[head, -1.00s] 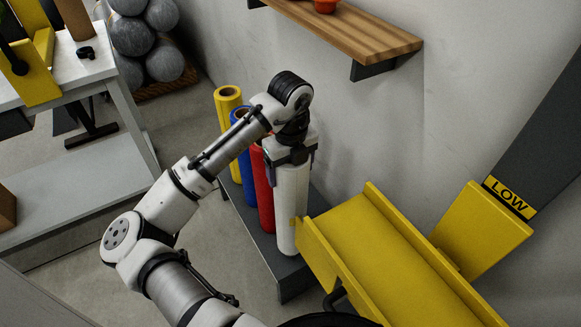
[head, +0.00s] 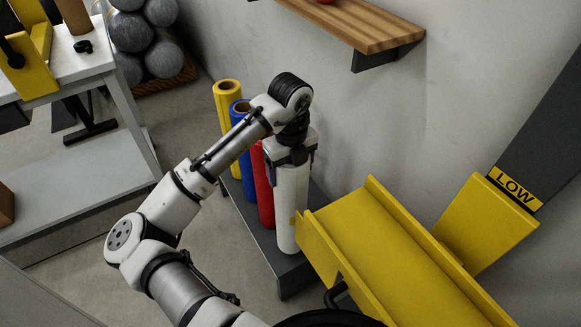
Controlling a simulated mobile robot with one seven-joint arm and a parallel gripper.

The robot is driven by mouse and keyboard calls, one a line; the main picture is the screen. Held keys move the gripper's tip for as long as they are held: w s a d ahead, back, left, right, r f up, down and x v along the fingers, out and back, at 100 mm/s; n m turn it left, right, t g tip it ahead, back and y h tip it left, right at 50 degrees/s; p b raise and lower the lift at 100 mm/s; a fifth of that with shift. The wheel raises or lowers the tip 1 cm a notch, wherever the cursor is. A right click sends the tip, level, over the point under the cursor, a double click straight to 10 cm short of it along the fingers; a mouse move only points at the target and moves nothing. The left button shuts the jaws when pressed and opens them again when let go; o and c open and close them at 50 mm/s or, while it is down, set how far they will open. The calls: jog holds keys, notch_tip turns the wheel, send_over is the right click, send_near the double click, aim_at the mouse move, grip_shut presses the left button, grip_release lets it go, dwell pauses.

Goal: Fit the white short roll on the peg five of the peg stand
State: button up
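The white short roll (head: 290,205) stands upright at the near end of the dark peg stand (head: 283,265), beside the red roll. Its foot appears to be down at the stand's base plate. My gripper (head: 291,160) points down over the roll's top, with a finger on either side, and looks shut on it. The roll's top end and any peg inside it are hidden. A red roll (head: 263,190), a blue roll (head: 240,107) and a yellow roll (head: 227,87) stand in a row behind it on the stand.
A yellow trough-like part (head: 390,250) lies close to the right of the white roll. A wooden shelf (head: 370,28) is on the wall above. A grey-white table (head: 75,70) stands at left, with grey cylinders (head: 132,32) behind it.

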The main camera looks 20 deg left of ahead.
jog(key=shift+f+b, duration=1.25)
jog(key=shift+f, duration=0.5)
jog(key=o, duration=2)
jog(key=shift+r, duration=0.1)
jog(key=shift+f, duration=0.2)
